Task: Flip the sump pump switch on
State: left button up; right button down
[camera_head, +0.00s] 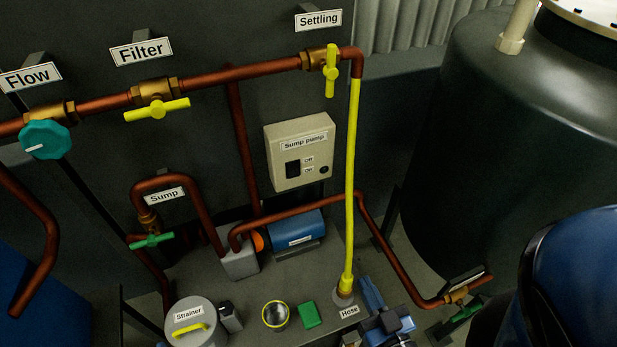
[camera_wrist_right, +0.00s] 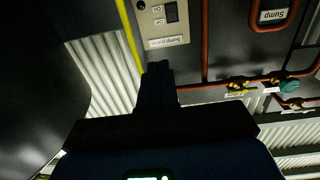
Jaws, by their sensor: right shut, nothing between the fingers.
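The sump pump switch box (camera_head: 300,152) is a beige panel on the dark wall, labelled "Sump pump". Its black rocker switch (camera_head: 292,169) sits left of the "Off" and "On" labels, with Off above On. I cannot tell which way the rocker is set. In the right wrist view the box (camera_wrist_right: 163,24) appears upside down at the top, with the rocker (camera_wrist_right: 172,12) in sight. My right gripper (camera_head: 368,284) is shut and empty, below and right of the box, near the hose's lower end. Its closed fingers (camera_wrist_right: 157,72) point toward the box, apart from it. My left gripper is out of view.
A yellow hose (camera_head: 351,180) hangs just right of the box. Copper pipes (camera_head: 238,140) run left of and below it. The blue pump (camera_head: 293,235) lies underneath. A strainer (camera_head: 190,330), a cup (camera_head: 275,315) and a green block (camera_head: 310,315) stand on the bench. A large dark tank (camera_head: 500,150) fills the right.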

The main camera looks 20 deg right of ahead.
aim_at(294, 176)
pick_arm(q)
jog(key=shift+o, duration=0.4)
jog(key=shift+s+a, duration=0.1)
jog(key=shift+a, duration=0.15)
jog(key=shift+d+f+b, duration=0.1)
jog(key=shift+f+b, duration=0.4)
pick_arm(e)
jog(key=w+a+n+g, duration=0.1)
jog(key=w+a+n, duration=0.2)
jog(key=w+n, duration=1.5)
jog(key=shift+w+a+f+y, duration=0.2)
jog(key=shift+w+f+y, duration=0.1)
jog(key=shift+w, duration=0.7)
jog(key=shift+w, duration=0.1)
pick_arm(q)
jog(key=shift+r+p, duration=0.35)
pick_arm(e)
jog(key=w, duration=0.4)
jog(key=w+f, duration=0.1)
jog(key=w, duration=0.8)
jog(key=shift+w+a+f, duration=0.25)
jog(key=shift+w+f, duration=0.1)
